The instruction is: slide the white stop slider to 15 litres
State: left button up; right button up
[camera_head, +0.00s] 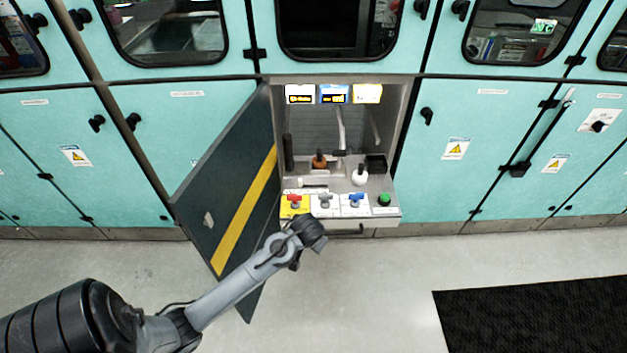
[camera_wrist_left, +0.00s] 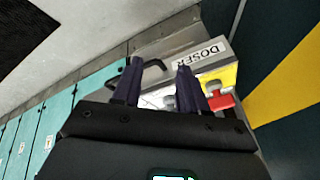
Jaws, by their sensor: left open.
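The doser bench (camera_head: 345,200) stands in an open bay of the teal cabinets. A short white horizontal piece (camera_head: 313,182) lies at its left, behind the valve plates. A white rounded knob (camera_head: 360,176) stands further right. I cannot tell which of these is the stop slider, and no litre scale is readable. My left gripper (camera_head: 312,230) is in front of the bench's lower front edge. In the left wrist view it (camera_wrist_left: 159,68) is open and empty, its dark fingers apart near the DOSER label (camera_wrist_left: 200,54). My right gripper is not in view.
The open dark door (camera_head: 225,200) with a yellow stripe stands left, close to my left arm. A bar handle (camera_head: 347,231) sits below the bench.

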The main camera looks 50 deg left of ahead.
pick_arm(q)
jog(key=w+a+r+n, duration=0.3)
jog(key=w+a, duration=0.3)
jog(key=a, duration=0.4)
jog(key=n, duration=0.5)
send_near(300, 180)
jog(key=shift+g, duration=0.3)
jog(key=b+x, duration=0.1)
jog(key=x, duration=0.2)
jog(key=b+x, duration=0.2)
jog(key=x, duration=0.1)
jog(key=b+x, duration=0.1)
jog(key=x, duration=0.3)
jog(key=shift+w+a, duration=0.15)
jog(key=shift+w, duration=0.2)
grip_shut()
